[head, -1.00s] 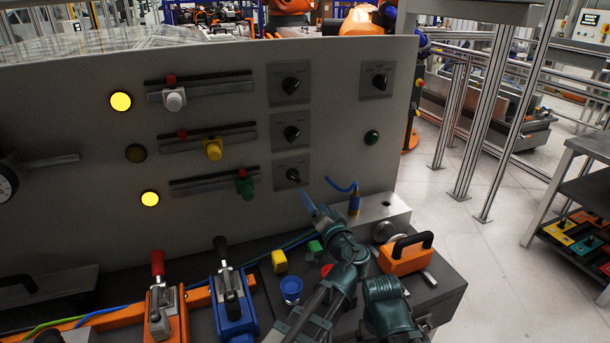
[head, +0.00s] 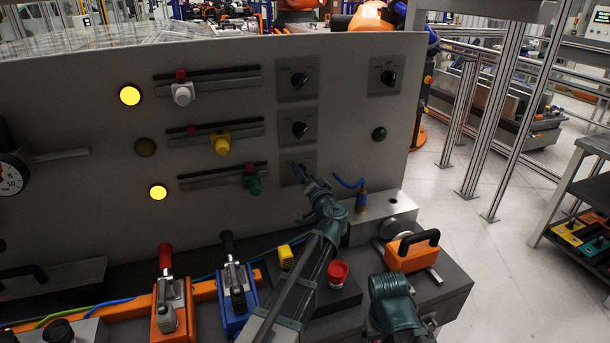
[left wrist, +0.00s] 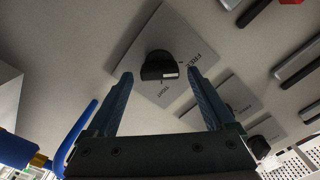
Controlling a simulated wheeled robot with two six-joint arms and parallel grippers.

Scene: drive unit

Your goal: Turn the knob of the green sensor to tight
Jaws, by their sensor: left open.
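The green sensor (head: 252,181) sits on the lowest slider rail of the grey panel. In its row, to the right, is a grey plate (head: 309,158) with a black knob, mostly hidden behind my left gripper (head: 305,183) in the head view. In the left wrist view the black knob (left wrist: 158,66) sits on its plate with a white mark and printed words, one apparently "TIGHT". My left gripper (left wrist: 160,82) is open, its fingers on either side of the knob's near side, with no clear contact. My right gripper is out of view.
Two more knobs (head: 299,82) (head: 300,130) sit above on similar plates.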

